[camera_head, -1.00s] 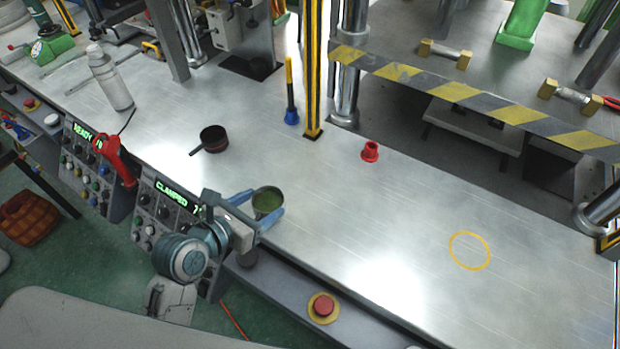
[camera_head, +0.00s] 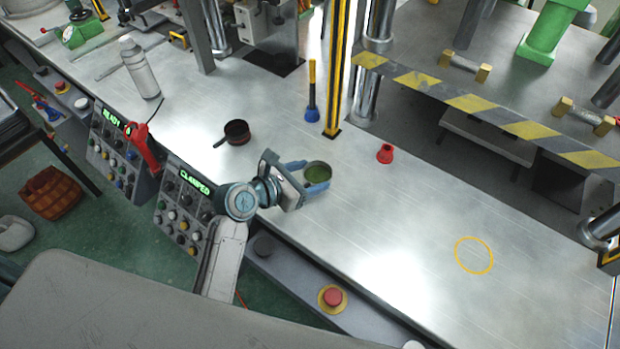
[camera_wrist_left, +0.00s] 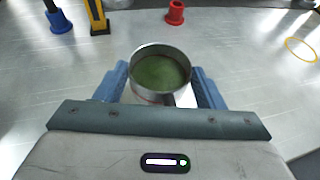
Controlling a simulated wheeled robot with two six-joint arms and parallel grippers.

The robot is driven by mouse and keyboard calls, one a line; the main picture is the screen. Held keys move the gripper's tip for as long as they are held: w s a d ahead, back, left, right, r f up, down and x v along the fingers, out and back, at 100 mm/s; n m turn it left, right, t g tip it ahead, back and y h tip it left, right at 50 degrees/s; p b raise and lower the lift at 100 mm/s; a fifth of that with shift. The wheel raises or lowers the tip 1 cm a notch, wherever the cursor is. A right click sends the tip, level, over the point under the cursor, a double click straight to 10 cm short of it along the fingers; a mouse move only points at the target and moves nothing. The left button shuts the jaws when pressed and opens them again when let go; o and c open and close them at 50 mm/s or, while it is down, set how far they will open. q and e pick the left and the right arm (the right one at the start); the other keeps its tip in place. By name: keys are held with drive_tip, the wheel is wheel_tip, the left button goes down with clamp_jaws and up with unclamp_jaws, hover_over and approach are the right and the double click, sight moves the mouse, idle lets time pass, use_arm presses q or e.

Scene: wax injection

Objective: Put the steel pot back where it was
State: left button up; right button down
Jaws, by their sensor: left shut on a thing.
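The steel pot (camera_head: 317,176), holding something green, is between the blue fingers of my left gripper (camera_head: 308,175), over the metal bench. In the left wrist view the pot (camera_wrist_left: 160,72) sits upright between the two fingers (camera_wrist_left: 160,90), its handle toward the gripper body. I cannot tell whether its base touches the bench. A yellow ring (camera_head: 474,255) is marked on the bench to the right, empty; it also shows in the wrist view (camera_wrist_left: 301,50). My right gripper is not in view.
A dark pan (camera_head: 236,132) stands left of the pot. A red cup-like part (camera_head: 385,153) and a blue-based tool (camera_head: 311,95) stand behind it. A yellow-black post (camera_head: 336,70) rises at the back. The bench between pot and ring is clear.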

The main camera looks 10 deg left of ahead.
sight(310, 183)
use_arm(q)
drive_tip(key=shift+w+d, duration=0.1)
drive_tip(key=shift+w, duration=0.3)
drive_tip(key=shift+f, duration=1.8)
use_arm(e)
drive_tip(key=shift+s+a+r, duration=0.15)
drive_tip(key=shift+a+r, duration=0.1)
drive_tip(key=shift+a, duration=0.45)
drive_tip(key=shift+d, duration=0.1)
use_arm(q)
drive_tip(key=shift+f+p, duration=0.1)
drive_tip(key=shift+p, duration=0.2)
drive_tip(key=o, duration=1.2)
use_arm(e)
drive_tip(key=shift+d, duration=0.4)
